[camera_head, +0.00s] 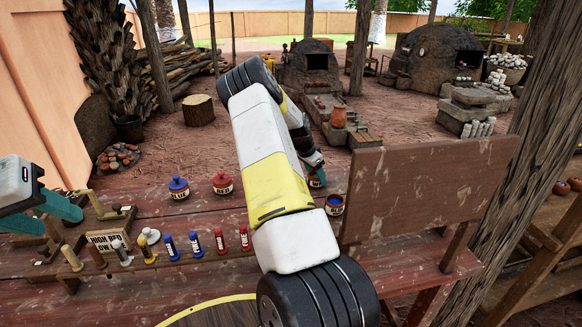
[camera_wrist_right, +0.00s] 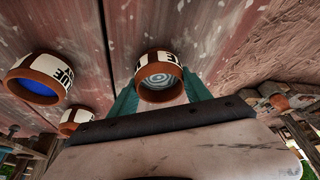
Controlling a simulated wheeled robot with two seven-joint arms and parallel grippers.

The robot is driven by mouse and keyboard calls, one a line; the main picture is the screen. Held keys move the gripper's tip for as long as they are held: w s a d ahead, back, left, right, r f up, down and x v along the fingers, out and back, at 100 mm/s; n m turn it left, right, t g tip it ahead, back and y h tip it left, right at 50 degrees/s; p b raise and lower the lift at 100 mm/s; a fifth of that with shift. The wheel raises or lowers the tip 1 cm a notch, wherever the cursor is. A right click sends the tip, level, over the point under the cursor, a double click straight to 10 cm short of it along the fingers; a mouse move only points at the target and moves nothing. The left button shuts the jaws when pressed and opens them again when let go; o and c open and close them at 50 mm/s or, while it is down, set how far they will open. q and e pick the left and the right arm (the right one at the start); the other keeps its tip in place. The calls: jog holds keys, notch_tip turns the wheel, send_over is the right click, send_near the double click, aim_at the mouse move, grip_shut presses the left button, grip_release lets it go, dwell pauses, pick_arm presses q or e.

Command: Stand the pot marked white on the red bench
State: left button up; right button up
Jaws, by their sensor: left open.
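The red bench (camera_head: 150,205) is a worn reddish plank surface across the head view. My right arm reaches over it, and its gripper (camera_head: 316,170) is partly hidden behind the arm. In the right wrist view a clay pot with a pale swirled inside (camera_wrist_right: 158,78) sits between the teal fingers of my right gripper (camera_wrist_right: 160,95). Its label is only partly readable, and whether the fingers press on it is unclear. A pot with blue inside (camera_head: 334,205) stands beside it. My left gripper (camera_head: 45,212) is open and empty at the left.
A wooden rack with a sign (camera_head: 108,241) holds red, blue and pale cylinders. An upright brown board (camera_head: 430,190) blocks the right side. A third pot (camera_wrist_right: 76,121) shows in the wrist view.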

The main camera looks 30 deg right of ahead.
jog(key=o, duration=0.4)
jog(key=v, duration=1.2)
jog(key=s+a+r+n+t+y, duration=0.2)
jog(key=s+a+r+n+y, duration=0.15)
jog(key=s+a+r, duration=0.55)
jog(key=s+a+r+n+t+y, duration=0.25)
jog(key=a+r+n, duration=0.35)
jog(key=a, duration=0.6)
jog(key=s+a+r+n, duration=0.3)
jog(key=s+a, duration=0.3)
jog(key=s, duration=0.3)
jog(key=s+a+r+n+t, duration=0.1)
jog(key=s+a+r+n, duration=0.2)
jog(key=s+a+n, duration=0.2)
jog(key=s+a, duration=0.2)
jog(key=s, duration=0.2)
jog(key=shift+y, duration=0.4)
jog(key=shift+r, duration=0.15)
